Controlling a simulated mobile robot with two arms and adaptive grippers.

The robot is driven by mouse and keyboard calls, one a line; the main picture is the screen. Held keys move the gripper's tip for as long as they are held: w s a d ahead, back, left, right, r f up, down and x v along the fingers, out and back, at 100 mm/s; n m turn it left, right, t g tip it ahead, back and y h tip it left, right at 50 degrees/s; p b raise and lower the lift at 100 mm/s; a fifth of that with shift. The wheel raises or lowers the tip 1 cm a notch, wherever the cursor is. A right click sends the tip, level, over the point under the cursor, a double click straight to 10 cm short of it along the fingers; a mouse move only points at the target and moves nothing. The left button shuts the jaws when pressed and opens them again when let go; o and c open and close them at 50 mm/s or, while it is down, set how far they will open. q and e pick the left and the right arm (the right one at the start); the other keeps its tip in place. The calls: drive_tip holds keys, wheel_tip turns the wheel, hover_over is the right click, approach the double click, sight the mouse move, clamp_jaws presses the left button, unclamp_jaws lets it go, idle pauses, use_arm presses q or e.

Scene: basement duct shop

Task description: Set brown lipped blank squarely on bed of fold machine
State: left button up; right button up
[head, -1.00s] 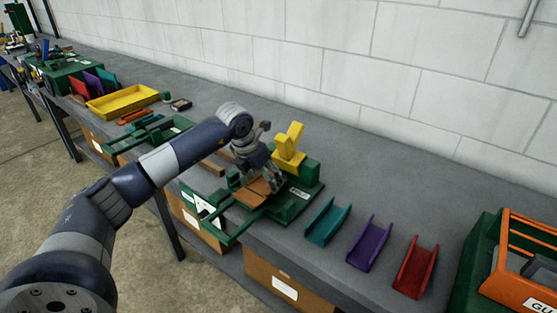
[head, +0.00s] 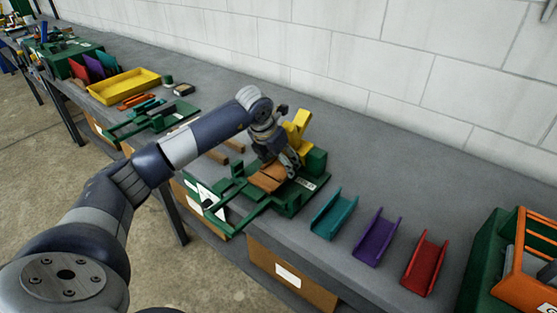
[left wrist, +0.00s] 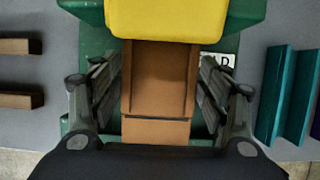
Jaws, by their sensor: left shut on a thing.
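The brown lipped blank (head: 268,178) lies over the bed of the green fold machine (head: 312,190), in front of its yellow part (head: 300,125). In the left wrist view the blank (left wrist: 158,80) runs straight up the picture, and its far end goes under the yellow part (left wrist: 165,18). Its lips run along both sides. I cannot tell whether it touches the bed. My left gripper (head: 287,165) is shut on the blank; its fingers stand on both sides of it in the left wrist view (left wrist: 160,100). My right gripper is out of view.
Teal (head: 334,213), purple (head: 376,237) and red (head: 425,263) channels stand to the right on the grey bench. An orange and green crate (head: 525,265) is at far right. Brown bars (head: 218,157) lie left of the machine. A yellow tray (head: 125,86) is farther left.

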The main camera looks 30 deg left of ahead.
use_arm(q)
drive_tip(key=o, duration=1.3)
drive_tip(key=shift+w+f, duration=0.1)
drive_tip(key=shift+c, duration=0.2)
drive_tip(key=shift+o, duration=0.7)
drive_tip(key=shift+a, duration=0.1)
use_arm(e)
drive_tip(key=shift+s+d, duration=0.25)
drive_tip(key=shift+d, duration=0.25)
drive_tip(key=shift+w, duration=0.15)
use_arm(q)
drive_tip(key=shift+r, duration=0.5)
drive_tip(key=b+v, duration=0.1)
drive_tip(key=v, duration=1)
drive_tip(key=shift+s+r+b, duration=0.2)
drive_tip(key=shift+s+b, duration=0.1)
drive_tip(key=shift+s, duration=0.05)
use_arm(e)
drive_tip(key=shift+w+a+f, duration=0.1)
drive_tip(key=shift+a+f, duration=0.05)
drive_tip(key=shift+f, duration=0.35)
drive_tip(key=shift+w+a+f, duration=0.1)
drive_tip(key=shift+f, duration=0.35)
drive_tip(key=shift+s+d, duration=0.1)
